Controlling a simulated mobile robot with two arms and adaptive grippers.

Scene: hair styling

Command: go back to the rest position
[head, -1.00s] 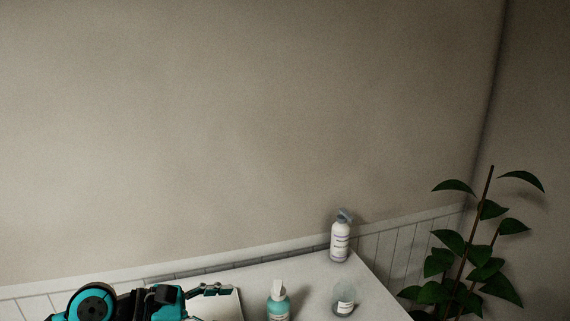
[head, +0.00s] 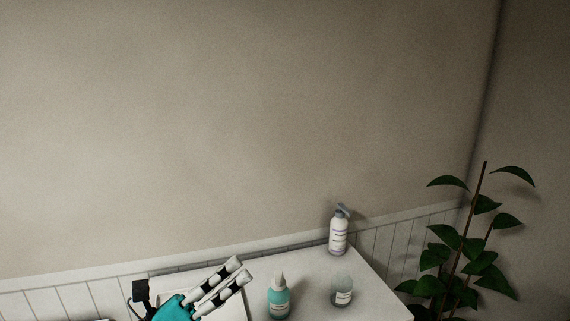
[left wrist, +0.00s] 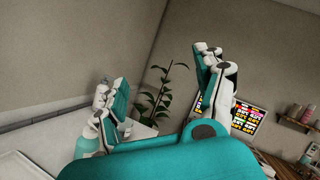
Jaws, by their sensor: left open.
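My left gripper (head: 241,269) is at the bottom of the head view, over the white table, with its two pale fingers pointing up and right. In the left wrist view the gripper (left wrist: 162,68) has its teal-padded fingers wide apart with nothing between them. My right gripper is in neither view.
A teal bottle (head: 279,300), a clear jar (head: 342,291) and a white pump bottle (head: 338,237) stand on the white table (head: 308,268), right of the gripper. A leafy plant (head: 462,250) stands right of the table. The left wrist view shows a bright coloured panel (left wrist: 247,117) and a shelf (left wrist: 297,124).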

